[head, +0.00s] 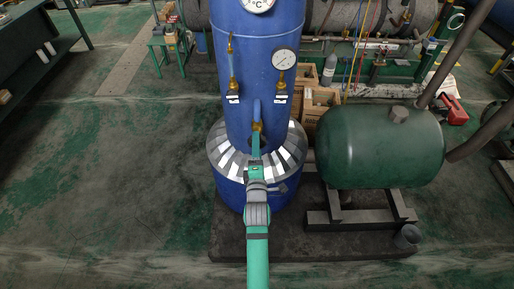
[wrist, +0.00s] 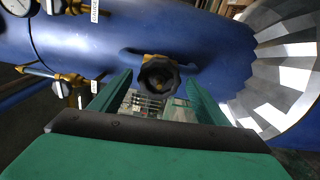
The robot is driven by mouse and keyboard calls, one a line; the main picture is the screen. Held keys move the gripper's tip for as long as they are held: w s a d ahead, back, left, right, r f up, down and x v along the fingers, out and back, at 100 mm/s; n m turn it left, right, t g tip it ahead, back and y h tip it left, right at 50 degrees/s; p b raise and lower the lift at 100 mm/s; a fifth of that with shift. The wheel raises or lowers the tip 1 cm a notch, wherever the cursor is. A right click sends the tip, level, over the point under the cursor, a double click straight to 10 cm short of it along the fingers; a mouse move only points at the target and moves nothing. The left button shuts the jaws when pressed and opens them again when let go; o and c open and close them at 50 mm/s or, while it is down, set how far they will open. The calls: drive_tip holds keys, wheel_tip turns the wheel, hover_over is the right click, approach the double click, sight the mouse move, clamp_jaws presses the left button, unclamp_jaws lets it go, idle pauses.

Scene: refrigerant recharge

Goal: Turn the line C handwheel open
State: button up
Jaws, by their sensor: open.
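A dark, lobed handwheel (wrist: 159,78) sits on a brass valve (wrist: 152,58) on the side of the blue vessel (wrist: 190,35). No line letter is readable on it. In the head view the brass valve (head: 257,127) shows just above the arm's end, and the wheel is mostly hidden. My gripper (wrist: 157,82) is open, with one green finger on each side of the wheel in the picture. Gaps show between the wheel and both fingers. Whether the fingertips reach the wheel's depth is unclear. In the head view my gripper (head: 255,150) points at the vessel.
Two brass gauge valves (head: 234,88) (head: 281,86) and a dial gauge (head: 284,59) sit higher on the vessel. A silver-striped collar (head: 224,153) rings its lower part. A green tank (head: 380,148) stands to the right. The floor on the left is mostly clear.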

drive_tip(key=s, duration=0.7)
idle(0.4)
